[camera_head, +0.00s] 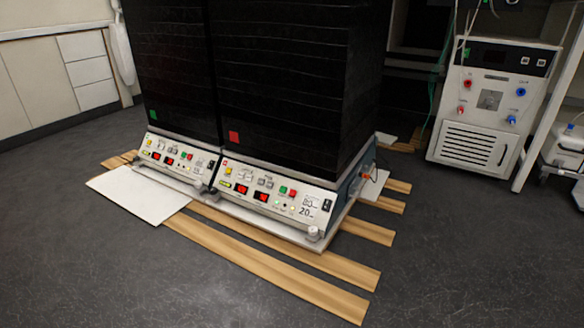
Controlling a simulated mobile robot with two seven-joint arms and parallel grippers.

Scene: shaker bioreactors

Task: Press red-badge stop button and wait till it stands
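The shaker with the red badge (234,137) is the right one of two tall black-cased units standing side by side on the floor. Its white control panel (275,208) faces me. The panel has a yellow button or switch (228,171), two lit red displays (241,188), a green button (283,190) and a red button (293,193) beside the green one. The labels are too small to read, so I cannot tell which is marked stop. The left shaker has a green badge (153,115) and a similar panel (172,158). Neither of my grippers is in view.
Wooden slats (290,283) and a white board (137,194) lie on the dark floor around the shaker bases. Cabinets (50,75) line the left wall. The floor in front is clear.

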